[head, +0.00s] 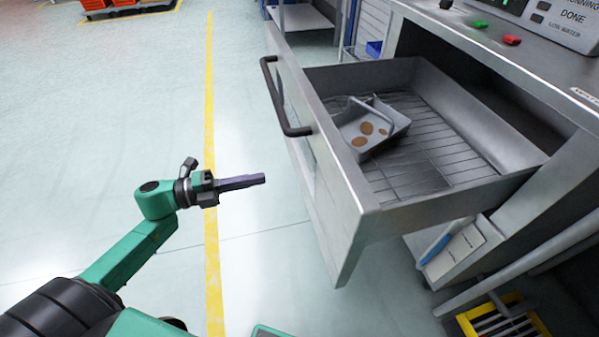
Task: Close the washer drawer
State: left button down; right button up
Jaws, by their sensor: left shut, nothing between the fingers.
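The washer drawer (345,190) is a grey metal drawer pulled well out of the washer (480,45), with a wire-grid floor. A dark bar handle (285,100) is fixed on its front face. A small grey basket (370,122) with several brown round parts lies inside on the grid. My left gripper (262,179) is shut and empty, in the air to the left of the drawer front, below and left of the handle, apart from it. My right gripper is not in view.
A control panel with red and green buttons (511,40) is on the washer top. A yellow-rimmed crate (505,318) stands low at the right. Orange totes (112,8) sit far at the upper left. The floor left of the drawer is clear, crossed by a yellow line (209,120).

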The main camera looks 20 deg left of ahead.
aim_at(310, 169)
pick_arm(q)
jog(key=x, duration=1)
jog(key=shift+w+f, duration=0.1)
jog(key=shift+w, duration=0.05)
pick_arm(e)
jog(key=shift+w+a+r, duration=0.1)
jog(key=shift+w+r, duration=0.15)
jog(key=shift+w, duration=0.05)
pick_arm(q)
jog(key=shift+d, duration=0.1)
